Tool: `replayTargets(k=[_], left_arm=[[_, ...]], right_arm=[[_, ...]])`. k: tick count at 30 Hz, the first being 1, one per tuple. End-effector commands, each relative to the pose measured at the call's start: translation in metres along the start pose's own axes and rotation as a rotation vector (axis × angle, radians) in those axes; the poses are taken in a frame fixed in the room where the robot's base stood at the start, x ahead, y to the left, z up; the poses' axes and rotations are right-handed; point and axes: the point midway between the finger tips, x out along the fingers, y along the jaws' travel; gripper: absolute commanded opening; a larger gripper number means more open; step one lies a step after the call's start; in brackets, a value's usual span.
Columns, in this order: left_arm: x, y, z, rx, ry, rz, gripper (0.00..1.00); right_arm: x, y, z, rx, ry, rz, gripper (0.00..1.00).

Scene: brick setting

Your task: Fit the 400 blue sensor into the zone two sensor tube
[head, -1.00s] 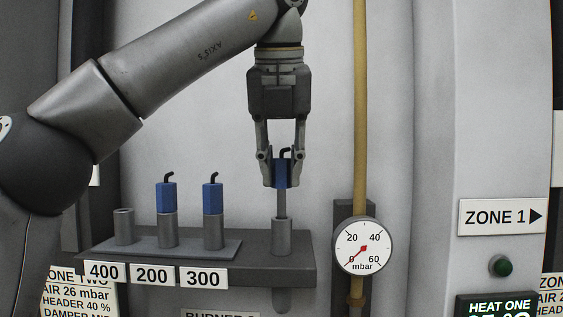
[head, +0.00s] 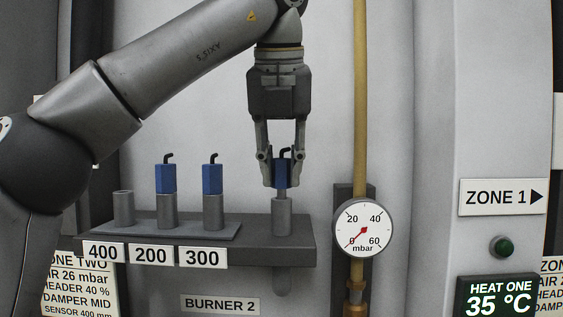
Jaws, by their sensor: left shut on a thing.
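My left gripper (head: 282,170) is shut on the blue sensor (head: 282,175), which has a black hooked lead on top. The sensor is upright, and a short length of its grey rod shows between the blue head and the grey tube (head: 282,217) on the shelf's right part. The rod's lower end is hidden inside the tube. The blue head is a little above the tube's rim. The holder above the 400 label (head: 103,252) is empty (head: 124,209). My right gripper is not in view.
Two other blue sensors stand in the 200 (head: 166,180) and 300 (head: 212,180) holders on the dark shelf (head: 275,248). A pressure gauge (head: 363,228) and yellow pipe (head: 360,100) stand close to the right of the tube. The wall behind is bare.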

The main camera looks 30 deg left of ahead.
Motion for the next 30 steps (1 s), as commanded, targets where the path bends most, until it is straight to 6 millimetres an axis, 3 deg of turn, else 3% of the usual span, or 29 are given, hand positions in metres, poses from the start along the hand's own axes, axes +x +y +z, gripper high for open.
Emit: replayTargets(k=[14,15,18,20,27,30], left_arm=[[0.015,0.000,-0.006,0.000,0.000,0.000,0.00],[0.013,0.000,-0.005,0.000,0.000,0.000,0.28],[0.013,0.000,-0.005,0.000,0.000,0.000,0.41],[0.013,0.000,-0.005,0.000,0.000,0.000,0.48],[0.013,0.000,-0.005,0.000,0.000,0.000,0.49],[0.013,0.000,-0.005,0.000,0.000,0.000,0.62]], right_arm=[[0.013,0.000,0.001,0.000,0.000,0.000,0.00],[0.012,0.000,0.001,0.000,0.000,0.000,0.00],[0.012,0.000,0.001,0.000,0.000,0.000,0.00],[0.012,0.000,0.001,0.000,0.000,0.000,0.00],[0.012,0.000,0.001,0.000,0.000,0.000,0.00],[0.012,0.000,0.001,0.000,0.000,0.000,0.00]])
